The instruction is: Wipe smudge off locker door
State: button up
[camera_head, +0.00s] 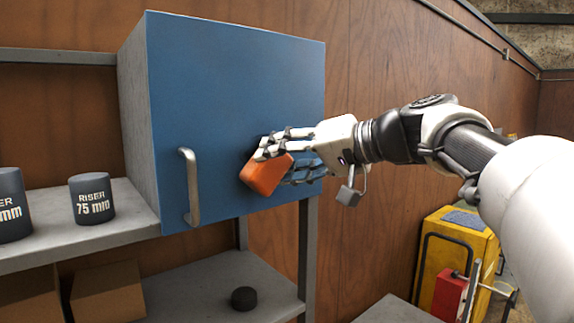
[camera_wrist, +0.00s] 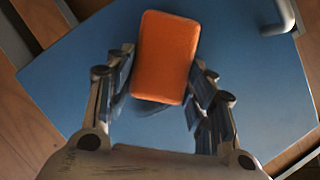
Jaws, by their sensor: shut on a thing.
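The blue locker door (camera_head: 222,100) is closed and has a grey bar handle (camera_head: 190,187) at its lower left. My gripper (camera_head: 277,162) is in front of the door's lower right and is shut on an orange sponge (camera_head: 264,176). In the wrist view the sponge (camera_wrist: 165,55) sits between the two fingers, with the blue door (camera_wrist: 85,65) behind it. The sponge is tilted and close to the door; I cannot tell if it touches. A dark patch shows beside the sponge, but I cannot tell smudge from shadow.
The locker stands on a grey shelf (camera_head: 130,228) with two dark risers, one marked 75 mm (camera_head: 91,199). A black puck (camera_head: 244,298) and cardboard boxes (camera_head: 108,292) are below. A yellow machine (camera_head: 458,245) stands at the lower right. A wooden wall is behind.

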jog(key=shift+s+a+b, duration=0.45)
jog(key=shift+s+a, duration=0.25)
jog(key=shift+a, duration=0.3)
jog(key=shift+s+a+b, duration=0.45)
jog(key=shift+s+a, duration=0.2)
jog(key=shift+a, duration=0.35)
jog(key=shift+r+p, duration=1.3)
jog(key=shift+r, duration=0.25)
jog(key=w+d+p, duration=0.5)
jog(key=w+d, duration=0.3)
jog(key=d, duration=0.4)
jog(key=shift+f, duration=0.1)
jog(key=shift+s+a+b, duration=0.5)
jog(key=shift+a+b, duration=0.15)
jog(key=shift+a, duration=0.15)
jog(key=shift+s+a+b, duration=0.5)
jog(key=shift+a+b, duration=0.1)
jog(key=shift+a, duration=0.2)
